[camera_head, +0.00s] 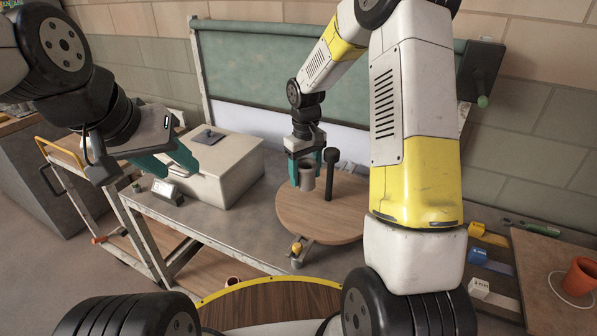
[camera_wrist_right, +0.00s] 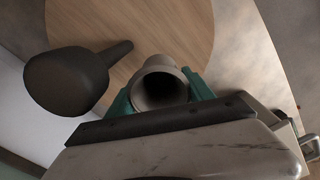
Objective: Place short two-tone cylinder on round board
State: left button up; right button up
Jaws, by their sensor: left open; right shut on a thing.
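The short two-tone cylinder (camera_head: 307,179) is grey and hollow, with its open end up. My right gripper (camera_head: 307,170) is shut on it, one teal finger on each side, over the left part of the round board (camera_head: 345,222). In the right wrist view the cylinder's dark opening (camera_wrist_right: 161,88) sits between the fingers, with the wooden board (camera_wrist_right: 165,28) beyond. I cannot tell whether its base touches the board. My left gripper (camera_head: 178,165) is open and empty, near the left side of the pale box.
A dark knobbed post (camera_head: 330,172) stands on the board right beside the cylinder; it also shows in the right wrist view (camera_wrist_right: 68,80). A pale box (camera_head: 222,175) and a small device (camera_head: 167,190) are on the left. An orange cup (camera_head: 580,277) is far right. The board's right part is bare.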

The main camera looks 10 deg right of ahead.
aim_at(305, 184)
jog(key=shift+f, duration=2.05)
jog(key=shift+f, duration=0.1)
jog(key=o, duration=1.5)
notch_tip(305, 184, up, 12)
jog(key=shift+a+r, duration=0.1)
